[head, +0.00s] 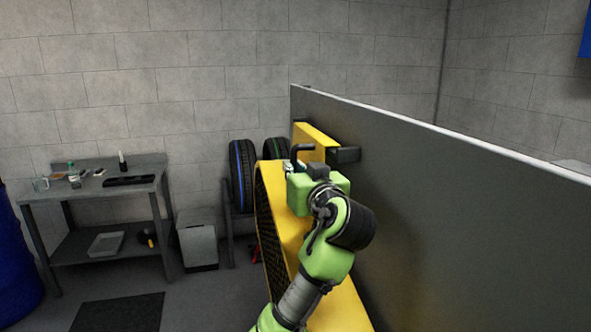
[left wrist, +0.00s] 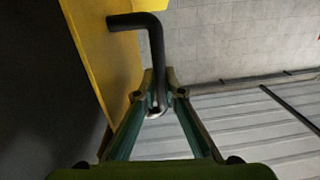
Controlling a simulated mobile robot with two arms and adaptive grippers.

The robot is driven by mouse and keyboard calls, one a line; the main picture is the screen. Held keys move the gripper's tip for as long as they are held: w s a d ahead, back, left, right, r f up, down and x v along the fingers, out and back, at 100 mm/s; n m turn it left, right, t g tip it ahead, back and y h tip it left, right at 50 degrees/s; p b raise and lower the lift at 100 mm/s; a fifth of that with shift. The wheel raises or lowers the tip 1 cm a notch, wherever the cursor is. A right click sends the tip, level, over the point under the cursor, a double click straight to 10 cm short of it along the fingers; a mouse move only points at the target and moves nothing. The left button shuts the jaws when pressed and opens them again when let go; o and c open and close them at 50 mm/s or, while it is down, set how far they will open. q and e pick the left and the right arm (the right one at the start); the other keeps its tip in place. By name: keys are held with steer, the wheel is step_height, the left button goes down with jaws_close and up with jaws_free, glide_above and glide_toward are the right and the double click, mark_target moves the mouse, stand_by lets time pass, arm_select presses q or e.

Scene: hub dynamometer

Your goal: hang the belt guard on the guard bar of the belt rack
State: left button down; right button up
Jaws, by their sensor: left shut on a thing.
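In the left wrist view the fingers (left wrist: 158,108) close around the lower end of this handle (left wrist: 154,52), beside a yellow face (left wrist: 100,50). I cannot tell whether the guard touches either. My right gripper is out of view.
The tall grey panel (head: 450,190) runs close along the right. Tyres (head: 242,175) stand behind the guard. A grey bin (head: 198,243) and a workbench (head: 100,183) with small items stand at the left. A blue drum (head: 15,265) is at the left edge.

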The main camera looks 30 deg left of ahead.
arm_select(q)
steer(key=shift+r, duration=0.2)
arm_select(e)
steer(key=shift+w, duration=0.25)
arm_select(q)
steer(key=c, duration=2)
jaws_free()
steer(key=shift+s, duration=0.1)
steer(key=shift+c, duration=0.2)
steer(key=shift+d, duration=0.1)
steer(key=shift+f, duration=0.3)
steer(key=v, duration=0.7)
steer(key=shift+s+d+r, duration=0.2)
steer(key=shift+s+d, duration=0.1)
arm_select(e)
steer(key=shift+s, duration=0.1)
